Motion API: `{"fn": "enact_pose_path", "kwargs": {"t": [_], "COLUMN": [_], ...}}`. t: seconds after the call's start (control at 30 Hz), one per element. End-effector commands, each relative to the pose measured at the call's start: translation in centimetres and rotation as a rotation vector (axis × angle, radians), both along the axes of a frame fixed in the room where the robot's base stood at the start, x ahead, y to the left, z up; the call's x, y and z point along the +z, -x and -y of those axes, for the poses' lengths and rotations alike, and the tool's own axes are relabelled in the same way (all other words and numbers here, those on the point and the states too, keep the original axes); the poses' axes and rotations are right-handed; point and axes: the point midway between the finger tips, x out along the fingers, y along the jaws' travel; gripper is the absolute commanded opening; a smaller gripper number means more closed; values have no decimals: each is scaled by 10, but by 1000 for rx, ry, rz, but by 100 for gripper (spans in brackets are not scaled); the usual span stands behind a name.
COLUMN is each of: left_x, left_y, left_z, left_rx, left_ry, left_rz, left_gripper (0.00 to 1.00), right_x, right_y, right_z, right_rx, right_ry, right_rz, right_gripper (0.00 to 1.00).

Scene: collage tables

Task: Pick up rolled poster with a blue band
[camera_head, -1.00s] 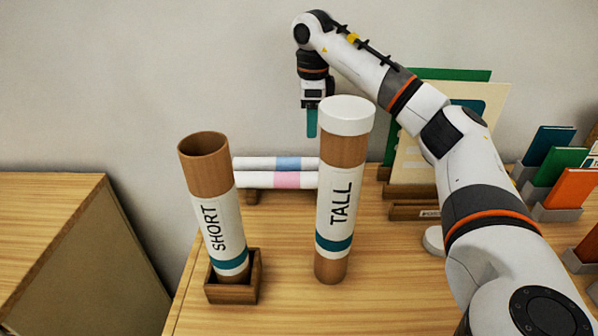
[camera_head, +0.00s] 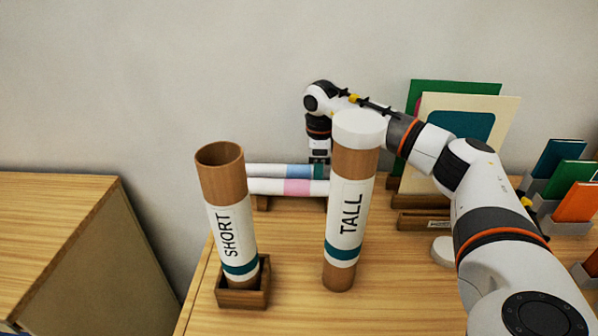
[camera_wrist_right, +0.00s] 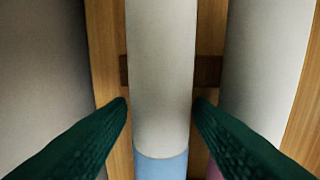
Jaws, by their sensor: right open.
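The rolled poster with a blue band (camera_head: 270,170) lies at the back of the table, behind a parallel roll with a pink band (camera_head: 268,187). In the right wrist view the white poster (camera_wrist_right: 161,75) runs between the two green fingers, with its blue band (camera_wrist_right: 161,167) at the bottom edge. My right gripper (camera_wrist_right: 161,105) is open, one finger on each side of the poster, with small gaps visible. In the head view my right gripper (camera_head: 318,170) is low at the rolls, partly hidden by the TALL tube. My left gripper is not in view.
The capped TALL tube (camera_head: 350,205) and the open SHORT tube (camera_head: 228,215) in its wooden holder (camera_head: 243,296) stand in front of the rolls. Boards (camera_head: 460,125) and coloured books (camera_head: 575,200) stand at the right.

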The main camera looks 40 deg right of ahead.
Motion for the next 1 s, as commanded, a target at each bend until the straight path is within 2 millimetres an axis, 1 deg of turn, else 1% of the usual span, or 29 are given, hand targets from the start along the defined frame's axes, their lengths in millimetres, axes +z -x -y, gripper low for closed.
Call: {"fn": "enact_pose_path", "kwargs": {"t": [0.13, 0.17, 0.3, 0.37, 0.57, 0.67, 0.77, 1.0], "left_x": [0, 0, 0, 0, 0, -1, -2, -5], "left_y": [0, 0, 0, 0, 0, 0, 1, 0], "left_z": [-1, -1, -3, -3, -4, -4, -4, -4], "left_rx": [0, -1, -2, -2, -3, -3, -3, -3], "left_ry": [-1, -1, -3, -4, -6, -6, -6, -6], "left_rz": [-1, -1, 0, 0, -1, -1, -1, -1], "left_gripper": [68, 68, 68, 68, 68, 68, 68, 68], "right_x": [0, 0, 0, 0, 1, 6, 20, 69], "right_y": [0, 0, 0, 0, 0, -1, -1, -1], "right_z": [0, 0, 0, 0, 0, 0, 0, 0], "right_rx": [0, 0, -1, -1, -1, -1, -1, -2], "right_ry": [0, 0, -1, -1, -1, 0, -1, -2], "right_rz": [0, 0, 1, 1, 1, 3, 5, 6], "right_gripper": [47, 45, 22, 13, 13, 13, 13, 13]}}
